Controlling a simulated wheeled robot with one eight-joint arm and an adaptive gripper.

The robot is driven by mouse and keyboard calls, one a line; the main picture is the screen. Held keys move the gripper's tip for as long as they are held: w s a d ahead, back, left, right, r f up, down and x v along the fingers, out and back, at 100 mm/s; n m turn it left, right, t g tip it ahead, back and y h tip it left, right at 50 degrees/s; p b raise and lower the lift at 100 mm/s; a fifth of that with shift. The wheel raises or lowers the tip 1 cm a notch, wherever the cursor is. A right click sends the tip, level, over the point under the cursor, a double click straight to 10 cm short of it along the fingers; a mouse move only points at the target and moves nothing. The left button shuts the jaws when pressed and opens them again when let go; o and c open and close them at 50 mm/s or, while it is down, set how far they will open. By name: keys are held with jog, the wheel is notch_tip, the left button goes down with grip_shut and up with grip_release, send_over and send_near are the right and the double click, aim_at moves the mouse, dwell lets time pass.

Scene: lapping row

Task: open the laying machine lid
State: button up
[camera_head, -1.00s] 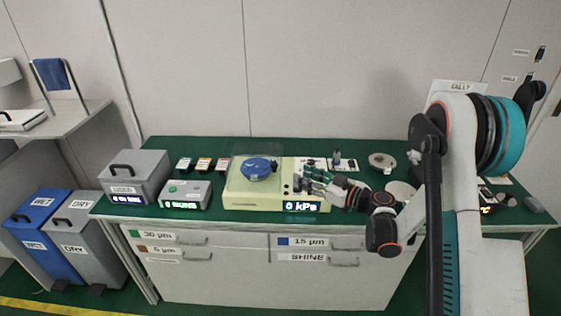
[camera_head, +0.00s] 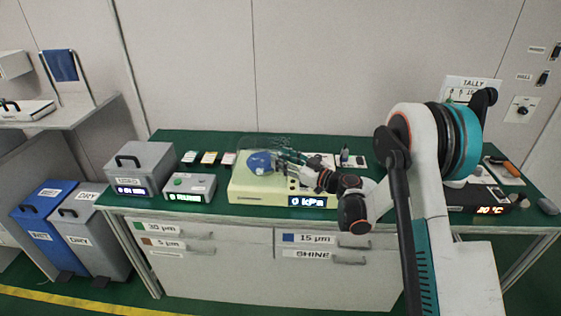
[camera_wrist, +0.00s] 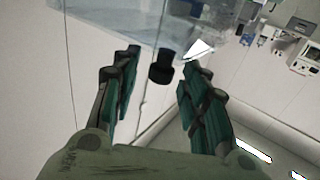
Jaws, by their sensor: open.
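The pale yellow machine (camera_head: 240,190) stands mid-bench with a blue round plate (camera_head: 260,163) on top and a "0 kPa" display at its front right. A clear lid (camera_head: 250,145) shows faintly around and above the plate; I cannot tell its exact angle. In the wrist view the clear lid (camera_wrist: 110,18) fills the upper left, with a black knob (camera_wrist: 160,70) at its edge. My gripper (camera_head: 280,157) is at the machine's top right, by the lid. Its fingers are open, one on each side of the knob in the wrist view; contact is not visible.
Left of the machine are a small grey box (camera_head: 188,188) with a green button and a grey handled case (camera_head: 140,172). Small coloured packs (camera_head: 208,158) lie behind. Drawers (camera_head: 190,240) are below the bench.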

jog(key=shift+w+a, duration=0.4)
jog(key=shift+a, duration=0.2)
grip_shut()
